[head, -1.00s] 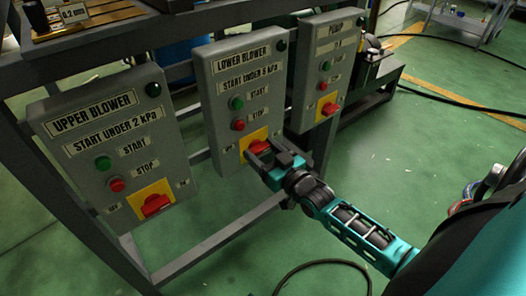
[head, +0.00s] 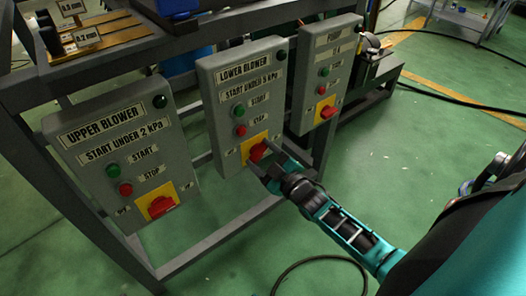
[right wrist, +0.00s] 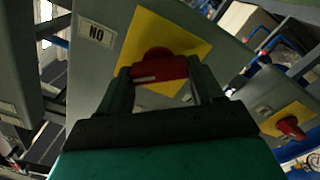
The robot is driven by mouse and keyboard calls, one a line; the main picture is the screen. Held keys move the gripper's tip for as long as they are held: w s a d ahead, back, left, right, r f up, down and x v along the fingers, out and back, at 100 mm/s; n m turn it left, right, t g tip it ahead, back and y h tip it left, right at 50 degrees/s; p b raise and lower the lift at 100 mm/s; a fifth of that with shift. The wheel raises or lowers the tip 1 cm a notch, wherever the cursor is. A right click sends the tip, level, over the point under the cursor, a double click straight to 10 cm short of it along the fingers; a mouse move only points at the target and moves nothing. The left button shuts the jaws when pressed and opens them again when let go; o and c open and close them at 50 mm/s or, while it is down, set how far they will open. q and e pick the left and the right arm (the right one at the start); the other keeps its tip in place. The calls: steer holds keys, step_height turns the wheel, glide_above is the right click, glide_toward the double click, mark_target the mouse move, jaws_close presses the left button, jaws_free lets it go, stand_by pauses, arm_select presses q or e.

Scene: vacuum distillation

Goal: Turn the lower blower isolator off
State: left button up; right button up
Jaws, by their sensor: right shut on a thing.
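The lower blower box (head: 240,105) is the middle of three grey boxes on the frame. Its isolator is a red handle (head: 257,153) on a yellow plate (head: 252,147) near the bottom. My right gripper (head: 264,158) is at this handle, its fingers on either side. In the right wrist view the red handle (right wrist: 160,69) lies between the fingertips, in front of the yellow plate (right wrist: 190,42), with an "ON" label (right wrist: 96,33) to the left. The right gripper is shut on the handle. The left gripper is not in view.
The upper blower box (head: 120,160) stands to the left, with its own red isolator handle (head: 160,206). The pump box (head: 327,75) stands close on the right, with another red handle (head: 328,112). The green floor (head: 400,170) is mostly open, with a black cable on it.

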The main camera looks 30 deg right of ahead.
steer(key=n, duration=0.4)
steer(key=shift+a+f+n, duration=0.1)
steer(key=shift+n, duration=0.2)
steer(key=n, duration=0.4)
steer(key=shift+f, duration=0.1)
steer(key=shift+n, duration=1.1)
steer(key=o, duration=1.1)
steer(key=shift+c, duration=0.2)
